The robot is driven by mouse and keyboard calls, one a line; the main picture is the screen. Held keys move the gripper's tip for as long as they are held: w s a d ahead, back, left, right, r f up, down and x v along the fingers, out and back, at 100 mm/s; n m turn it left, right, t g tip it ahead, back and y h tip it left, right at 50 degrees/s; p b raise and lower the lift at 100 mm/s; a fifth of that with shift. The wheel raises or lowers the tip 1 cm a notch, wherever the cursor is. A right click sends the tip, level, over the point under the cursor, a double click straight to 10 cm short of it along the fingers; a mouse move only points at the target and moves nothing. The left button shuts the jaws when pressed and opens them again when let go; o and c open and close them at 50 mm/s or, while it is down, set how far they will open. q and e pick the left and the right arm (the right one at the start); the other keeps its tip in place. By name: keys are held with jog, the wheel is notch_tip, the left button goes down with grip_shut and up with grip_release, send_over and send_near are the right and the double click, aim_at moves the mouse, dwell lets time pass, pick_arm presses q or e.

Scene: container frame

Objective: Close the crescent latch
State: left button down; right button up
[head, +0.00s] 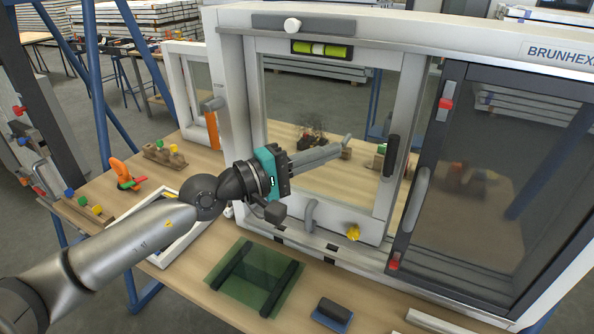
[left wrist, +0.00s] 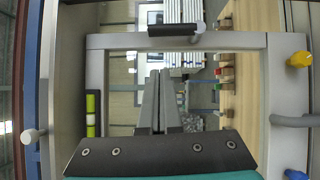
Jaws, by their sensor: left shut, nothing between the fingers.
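A tall white-grey inner sash (head: 375,228) stands in the frame. On its right stile is a dark upright fitting (head: 391,157), which looks like the crescent latch. In the left wrist view this dark fitting (left wrist: 173,30) is at the top, with a pale lever (left wrist: 199,28) at its right end. I cannot tell the lever's exact angle. A grey curved handle (head: 312,215) is on the bottom rail. My left gripper (head: 346,140) is shut and empty in front of the sash, left of the dark fitting and apart from it. Its fingers (left wrist: 160,78) point toward the fitting. My right gripper is not in view.
A dark-framed panel (head: 500,180) with a grey handle (head: 415,200) stands at the right. A yellow knob (head: 353,232) is on the bottom rail. A green level (head: 322,49) is at the top. A green glass sheet (head: 255,278) and a dark block (head: 332,311) lie on the bench.

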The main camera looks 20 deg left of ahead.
pick_arm(q)
jog(key=shift+b+v, duration=1.7)
jog(key=shift+v, duration=0.9)
